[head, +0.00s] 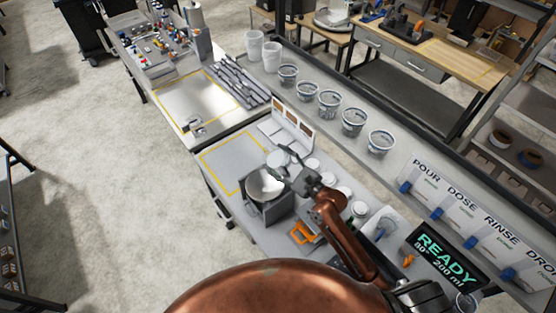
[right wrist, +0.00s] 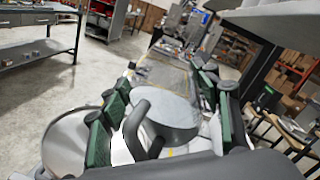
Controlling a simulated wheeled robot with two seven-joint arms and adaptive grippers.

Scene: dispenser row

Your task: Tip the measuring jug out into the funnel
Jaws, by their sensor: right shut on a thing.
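The funnel (head: 264,188) is a wide pale bowl set in a grey box-shaped stand on the bench in the head view. Its rim also shows at the lower left of the right wrist view (right wrist: 68,142). My right gripper (head: 289,172) is shut on the measuring jug (head: 276,158), a pale round vessel, and holds it at the far right edge of the funnel. In the right wrist view the jug's grey handle (right wrist: 150,122) lies between the green finger pads. How far the jug is tilted and its contents are unclear. My left gripper is out of view.
Several white-lidded containers (head: 344,192) stand close to the right of my arm. An orange-handled item (head: 303,232) lies in front of the funnel stand. The yellow-outlined bench area (head: 222,166) left of the funnel is clear.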

